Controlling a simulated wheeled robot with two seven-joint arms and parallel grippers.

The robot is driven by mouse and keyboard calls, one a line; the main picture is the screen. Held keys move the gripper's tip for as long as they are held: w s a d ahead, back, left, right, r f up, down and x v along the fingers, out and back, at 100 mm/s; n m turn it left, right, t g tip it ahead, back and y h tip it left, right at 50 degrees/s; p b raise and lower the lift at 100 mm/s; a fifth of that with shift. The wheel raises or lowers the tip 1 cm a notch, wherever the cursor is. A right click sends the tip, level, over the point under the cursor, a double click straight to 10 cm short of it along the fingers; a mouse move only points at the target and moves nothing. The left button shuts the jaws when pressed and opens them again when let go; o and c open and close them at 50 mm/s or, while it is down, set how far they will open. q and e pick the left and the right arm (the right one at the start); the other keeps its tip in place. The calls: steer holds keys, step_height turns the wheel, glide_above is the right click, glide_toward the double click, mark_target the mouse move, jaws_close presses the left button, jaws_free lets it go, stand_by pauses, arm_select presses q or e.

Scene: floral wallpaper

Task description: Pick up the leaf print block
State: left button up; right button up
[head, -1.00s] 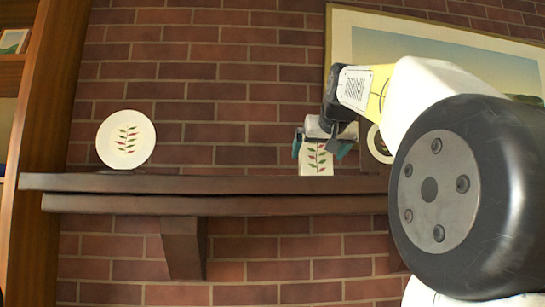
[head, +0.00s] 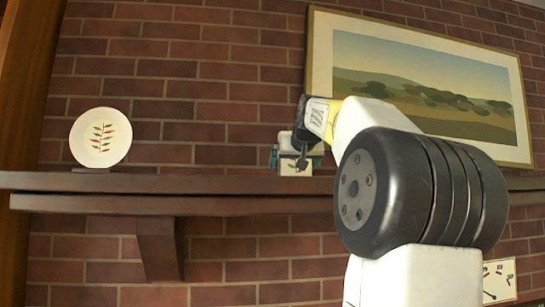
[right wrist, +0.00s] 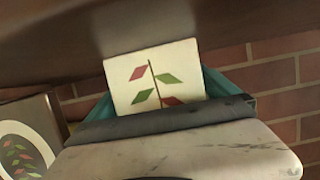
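The leaf print block (head: 296,170) is a small white block on the wall shelf in the head view, partly covered by my right gripper. In the right wrist view its white face (right wrist: 140,98) shows red and green leaves on a dark stem. My right gripper (head: 296,160) is at the block, with a teal finger on each side of it. The fingers border the block's sides in the right wrist view, but whether they press on it cannot be told. My left gripper is not in view.
The dark wooden shelf (head: 200,184) runs along the brick wall. A white leaf-pattern plate (head: 100,137) stands at its left. A framed landscape picture (head: 430,75) hangs above right. A square clock (head: 500,280) is at lower right. The shelf between plate and block is clear.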

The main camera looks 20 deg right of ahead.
steer(key=c, duration=1.4)
steer(key=shift+r, duration=0.15)
